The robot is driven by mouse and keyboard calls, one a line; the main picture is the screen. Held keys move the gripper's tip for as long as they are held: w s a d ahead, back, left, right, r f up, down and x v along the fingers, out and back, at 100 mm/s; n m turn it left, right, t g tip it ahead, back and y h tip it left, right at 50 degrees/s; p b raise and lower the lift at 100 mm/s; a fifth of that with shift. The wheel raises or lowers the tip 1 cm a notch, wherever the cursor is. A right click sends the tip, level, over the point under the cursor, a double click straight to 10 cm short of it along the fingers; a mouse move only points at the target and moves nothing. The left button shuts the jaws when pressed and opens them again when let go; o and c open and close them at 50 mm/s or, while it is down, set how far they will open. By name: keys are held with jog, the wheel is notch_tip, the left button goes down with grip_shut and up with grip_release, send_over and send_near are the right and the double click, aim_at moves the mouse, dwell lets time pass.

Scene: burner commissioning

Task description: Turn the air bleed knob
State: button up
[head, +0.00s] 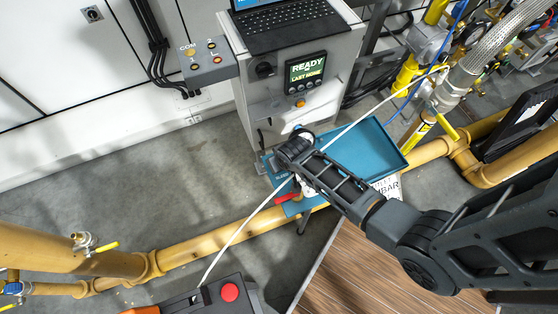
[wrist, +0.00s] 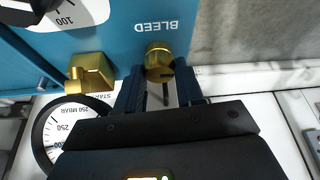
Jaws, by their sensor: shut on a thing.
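The air bleed knob (wrist: 158,57) is a round brass knob on a blue panel (wrist: 210,20), beside the upside-down label BLEED in the wrist view. My gripper (wrist: 159,80) has its two dark fingers on either side of the knob and is shut on it. A dark slot or mark shows on the knob's lower side. In the head view my gripper (head: 304,178) reaches down at the blue unit (head: 375,145) in the middle; my wrist hides the knob there.
A second brass fitting (wrist: 92,74) sits close left of the knob, with a white pressure gauge (wrist: 50,130) below it.

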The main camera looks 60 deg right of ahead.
dwell(0.3)
jog(key=o, duration=1)
jog(key=shift+o, duration=0.2)
